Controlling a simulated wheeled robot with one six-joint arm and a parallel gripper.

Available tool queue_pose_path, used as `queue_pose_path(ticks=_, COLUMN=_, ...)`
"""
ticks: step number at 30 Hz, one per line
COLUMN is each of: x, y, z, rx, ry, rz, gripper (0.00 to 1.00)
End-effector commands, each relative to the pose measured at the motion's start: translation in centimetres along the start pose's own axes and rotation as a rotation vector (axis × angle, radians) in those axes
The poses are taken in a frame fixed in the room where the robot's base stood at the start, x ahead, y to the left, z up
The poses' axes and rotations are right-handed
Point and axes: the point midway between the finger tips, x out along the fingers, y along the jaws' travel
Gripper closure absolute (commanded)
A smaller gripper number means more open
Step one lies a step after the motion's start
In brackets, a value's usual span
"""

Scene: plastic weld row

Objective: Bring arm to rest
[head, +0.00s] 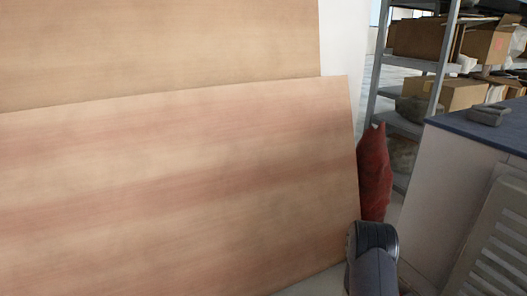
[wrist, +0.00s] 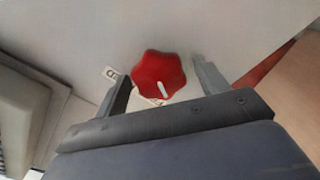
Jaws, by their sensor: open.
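My arm (head: 372,262) shows at the bottom right of the head view, in front of the grey-white cabinet side; my gripper's fingers are not visible there. In the wrist view my gripper (wrist: 162,74) is open, with one dark finger on each side of a red lobed knob (wrist: 159,73). The knob has a white pointer mark and sits on a pale panel (wrist: 85,30). The fingers look apart from the knob; how far off it they are I cannot tell. A small label beside the knob is partly hidden.
Large wooden boards (head: 170,190) fill the left of the head view. A red sack-like object (head: 374,178) stands behind my arm. A dark-topped cabinet (head: 465,125) with a grey object (head: 487,115) is at right. Metal shelves (head: 408,125) with cardboard boxes (head: 422,38) stand behind.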

Motion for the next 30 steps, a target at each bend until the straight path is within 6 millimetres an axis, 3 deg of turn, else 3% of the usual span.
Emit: queue_pose_path(ticks=30, x=0.01, y=0.27, z=0.13, rx=0.825, ry=0.000, rz=0.000, gripper=0.31)
